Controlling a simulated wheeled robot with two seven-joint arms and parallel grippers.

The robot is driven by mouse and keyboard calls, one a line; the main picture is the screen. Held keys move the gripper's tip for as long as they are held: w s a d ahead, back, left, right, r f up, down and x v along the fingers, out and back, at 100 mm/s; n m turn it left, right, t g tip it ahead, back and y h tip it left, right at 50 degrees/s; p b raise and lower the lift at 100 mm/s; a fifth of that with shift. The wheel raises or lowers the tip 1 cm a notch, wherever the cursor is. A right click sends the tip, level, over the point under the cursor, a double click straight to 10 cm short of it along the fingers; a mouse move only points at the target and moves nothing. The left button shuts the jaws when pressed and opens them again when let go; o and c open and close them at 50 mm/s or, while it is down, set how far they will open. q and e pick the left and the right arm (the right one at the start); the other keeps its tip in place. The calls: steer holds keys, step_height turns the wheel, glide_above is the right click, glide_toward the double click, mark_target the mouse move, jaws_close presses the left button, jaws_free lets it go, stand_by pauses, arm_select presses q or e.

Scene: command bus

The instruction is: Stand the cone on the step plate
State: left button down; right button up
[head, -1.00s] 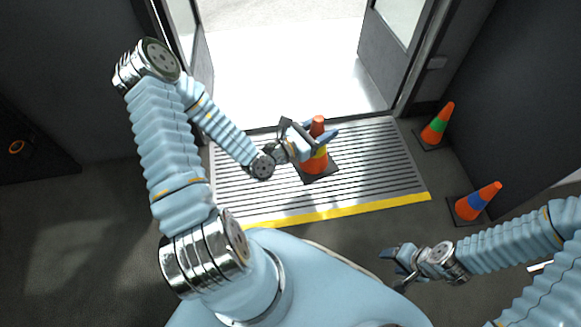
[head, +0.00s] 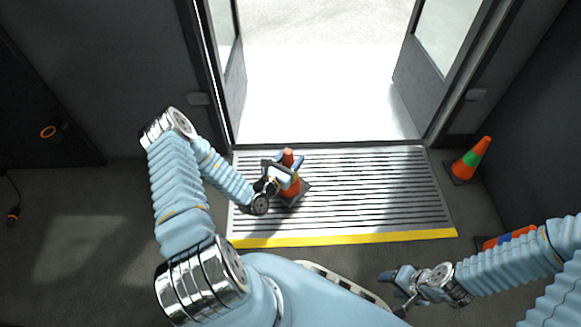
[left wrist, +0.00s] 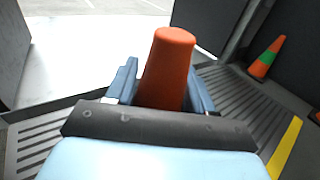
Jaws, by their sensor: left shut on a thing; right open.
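My left gripper (head: 286,172) is shut around the cone. In the left wrist view the orange cone top (left wrist: 168,62) rises between the two blue fingers; its base is hidden there. I cannot tell whether the base touches the plate. My right gripper (head: 393,285) is open and empty, low at the right, in front of the plate.
An orange cone with a green band (head: 471,160) stands right of the plate. Another orange cone with a blue band (head: 510,238) is partly hidden behind my right arm. An open doorway (head: 320,90) lies behind the plate. The plate's right side is clear.

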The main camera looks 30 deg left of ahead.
arm_select(q)
steer(key=shift+w+a+f, duration=0.3)
steer(key=shift+a+f, duration=0.05)
steer(key=shift+f, duration=0.25)
steer(key=f, duration=0.1)
steer(key=f+b, duration=0.1)
steer(key=f, duration=0.2)
steer(key=shift+w+a, duration=0.2)
steer(key=shift+a, duration=0.1)
steer(key=shift+r, duration=0.15)
steer(key=shift+c, duration=2.1)
jaws_free()
steer(key=shift+s, duration=0.1)
steer(key=s+p, duration=0.1)
steer(key=s, duration=1)
steer(key=shift+s+a+r+p, duration=0.3)
steer(key=shift+s+p, duration=0.05)
steer(key=shift+s, duration=0.05)
